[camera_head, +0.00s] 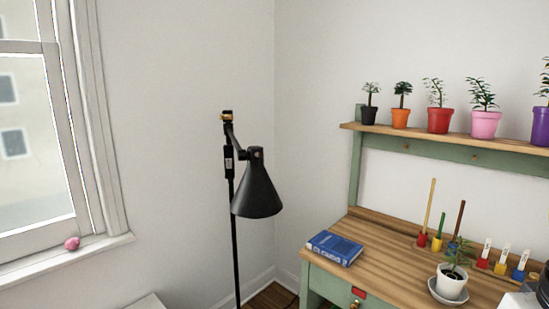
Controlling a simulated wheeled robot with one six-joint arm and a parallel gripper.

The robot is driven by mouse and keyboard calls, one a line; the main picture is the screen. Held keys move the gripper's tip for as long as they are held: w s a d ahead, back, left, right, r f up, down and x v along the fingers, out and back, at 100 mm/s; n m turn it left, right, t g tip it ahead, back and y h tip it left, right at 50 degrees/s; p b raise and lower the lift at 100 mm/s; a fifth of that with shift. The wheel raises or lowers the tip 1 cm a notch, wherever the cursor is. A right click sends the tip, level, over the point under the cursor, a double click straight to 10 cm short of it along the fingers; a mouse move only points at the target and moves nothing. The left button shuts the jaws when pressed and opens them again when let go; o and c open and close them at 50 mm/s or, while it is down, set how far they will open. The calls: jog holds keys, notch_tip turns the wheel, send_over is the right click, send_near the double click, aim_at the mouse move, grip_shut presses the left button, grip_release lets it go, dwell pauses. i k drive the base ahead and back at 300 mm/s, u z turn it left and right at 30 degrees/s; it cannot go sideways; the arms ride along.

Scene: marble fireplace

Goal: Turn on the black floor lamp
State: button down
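The black floor lamp (257,191) stands in the corner, left of the green and wooden desk. Its cone shade hangs tilted downward from a short arm on a thin upright pole (235,250). A brass-coloured part (227,117) sits at the top of the pole. A small pale label shows on the pole beside the shade. No glow shows from the shade, though its inside is hidden from this angle. The lamp's base is below the picture. My gripper is not in view.
The desk (385,262) on the right carries a blue book (335,248), a white potted plant (451,283) and coloured holders. Potted plants line its upper shelf (460,140). A window (30,140) with a pink object (72,243) on its sill is at left. Little floor shows.

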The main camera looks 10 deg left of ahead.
aim_at(228, 161)
jog(key=z, duration=0.05)
jog(key=i, duration=1.25)
jog(key=u, duration=0.7)
